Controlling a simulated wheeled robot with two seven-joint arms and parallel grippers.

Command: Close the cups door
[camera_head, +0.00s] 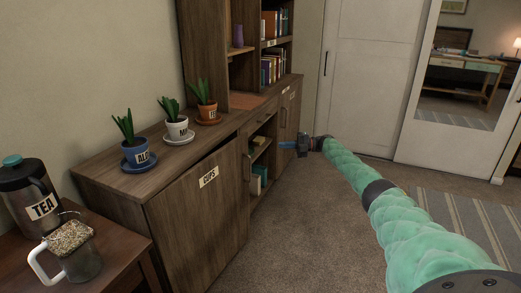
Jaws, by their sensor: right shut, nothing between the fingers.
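The cups door (195,215) is the brown wooden door at the near end of the long cabinet, with a white CUPS label (208,177). A dark gap shows along its top edge, under the cabinet top, so it looks slightly ajar; I cannot tell how far. Its handle (249,168) is at its right edge. My right gripper (287,145) is shut and empty, beyond the cups door and to its right, near the cabinet's open shelves and far door. It appears apart from the cups door. My left gripper is not in view.
Potted plants on saucers (180,141) stand on the cabinet top (120,183). A side table (115,240) at the lower left holds a TEA jug (28,195) and a filled mug (72,255). Open shelves (261,152) hold books. The carpet (290,220) in front is clear.

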